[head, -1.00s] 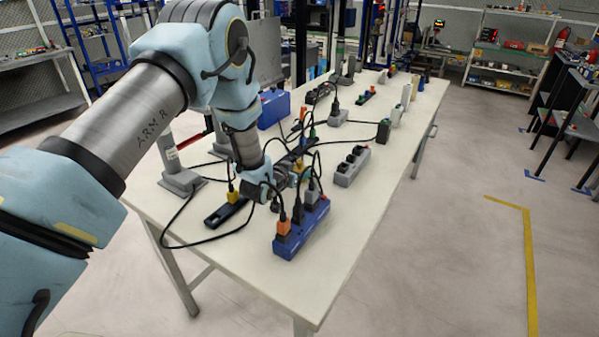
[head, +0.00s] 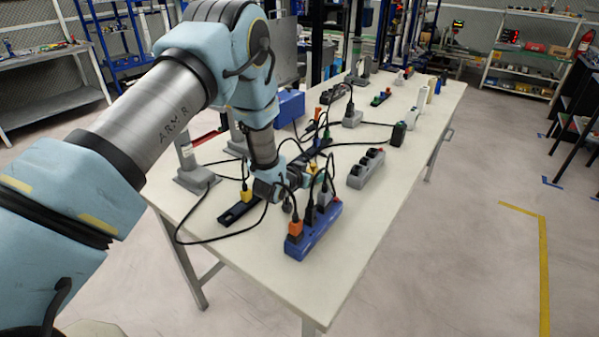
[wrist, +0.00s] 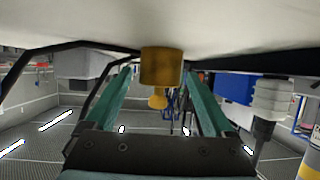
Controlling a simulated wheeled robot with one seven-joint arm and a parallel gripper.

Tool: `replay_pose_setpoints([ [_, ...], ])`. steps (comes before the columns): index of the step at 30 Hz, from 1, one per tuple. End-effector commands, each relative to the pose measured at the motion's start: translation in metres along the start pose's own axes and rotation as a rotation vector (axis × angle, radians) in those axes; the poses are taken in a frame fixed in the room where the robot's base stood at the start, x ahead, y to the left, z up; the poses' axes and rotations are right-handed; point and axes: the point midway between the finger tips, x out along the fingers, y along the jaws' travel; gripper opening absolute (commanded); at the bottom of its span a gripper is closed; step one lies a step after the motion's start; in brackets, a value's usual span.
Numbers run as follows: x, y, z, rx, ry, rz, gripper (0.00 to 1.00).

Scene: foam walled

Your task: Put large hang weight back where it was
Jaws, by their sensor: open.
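My gripper (head: 290,182) is low over the white table, among the cables and power strips. In the wrist view its two green fingers (wrist: 158,78) stand apart. A brass-yellow cylinder with a rounded knob (wrist: 161,67), which looks like the large hang weight, shows between the fingertips or just beyond them. That view appears upside down, with the pale tabletop above. I cannot tell whether the fingers touch the cylinder. In the head view the gripper and cables hide most of that spot.
A blue power strip (head: 318,236) with upright plugs lies close to my gripper. A black strip (head: 240,212) with a yellow plug lies left of it, and a grey socket strip (head: 367,170) lies right. Loose cables surround the gripper. The table's front right is clear.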

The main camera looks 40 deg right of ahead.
Motion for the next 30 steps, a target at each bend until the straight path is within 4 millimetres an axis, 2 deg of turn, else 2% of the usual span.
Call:
replay_pose_setpoints([
  [9,-0.067,-0.001,-0.002,-0.001,0.007,-0.001,0.88],
  [15,-0.102,-0.001,-0.004,0.000,0.010,-0.001,0.88],
  [21,-0.118,0.000,-0.005,0.001,0.009,0.001,0.88],
  [30,-0.120,0.000,-0.006,0.001,0.009,0.001,0.88],
])
